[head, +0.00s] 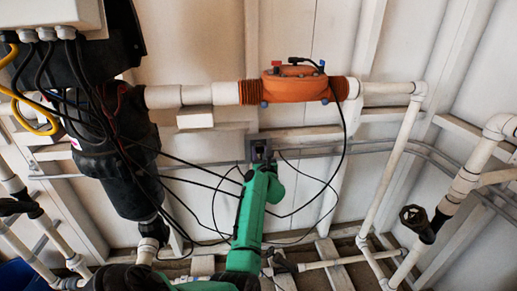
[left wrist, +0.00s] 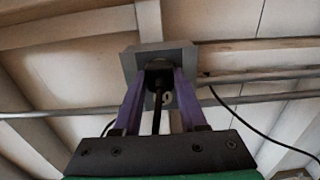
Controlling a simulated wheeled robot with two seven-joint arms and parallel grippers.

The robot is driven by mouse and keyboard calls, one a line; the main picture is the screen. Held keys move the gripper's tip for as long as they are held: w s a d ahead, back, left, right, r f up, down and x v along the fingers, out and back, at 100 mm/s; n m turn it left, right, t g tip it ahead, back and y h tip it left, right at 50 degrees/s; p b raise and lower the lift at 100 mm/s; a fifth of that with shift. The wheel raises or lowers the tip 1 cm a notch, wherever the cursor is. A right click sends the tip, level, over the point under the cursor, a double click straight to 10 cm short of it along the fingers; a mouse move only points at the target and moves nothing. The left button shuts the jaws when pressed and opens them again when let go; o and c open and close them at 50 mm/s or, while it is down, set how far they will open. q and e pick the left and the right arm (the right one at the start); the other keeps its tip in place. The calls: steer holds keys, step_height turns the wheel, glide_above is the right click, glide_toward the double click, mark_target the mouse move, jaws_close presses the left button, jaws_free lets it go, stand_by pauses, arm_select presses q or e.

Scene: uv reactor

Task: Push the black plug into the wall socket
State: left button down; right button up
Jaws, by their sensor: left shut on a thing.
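The wall socket (head: 257,147) is a small grey box at mid-picture in the head view, below the orange reactor. In the left wrist view the socket (left wrist: 183,55) is straight ahead. My left gripper (left wrist: 160,75) has its two purple fingers closed around the black plug (left wrist: 158,67), right at the front of the socket. The fingers and shadow hide how far the plug sits in it. A black cable (left wrist: 157,113) runs back from the plug between the fingers. In the head view my left gripper (head: 263,163) reaches up to the socket from below. My right gripper does not show.
An orange reactor housing (head: 297,85) sits on the white pipe above the socket. Loose black cables (head: 325,187) hang around my left arm. A black cylinder (head: 122,165) stands at the left. White pipes with a dark valve handle (head: 417,222) are at the right.

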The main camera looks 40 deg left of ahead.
arm_select(q)
steer(key=shift+w+a, duration=0.4)
steer(key=shift+a, duration=0.1)
stand_by(0.3)
stand_by(0.4)
steer(key=shift+c, duration=1.9)
jaws_free()
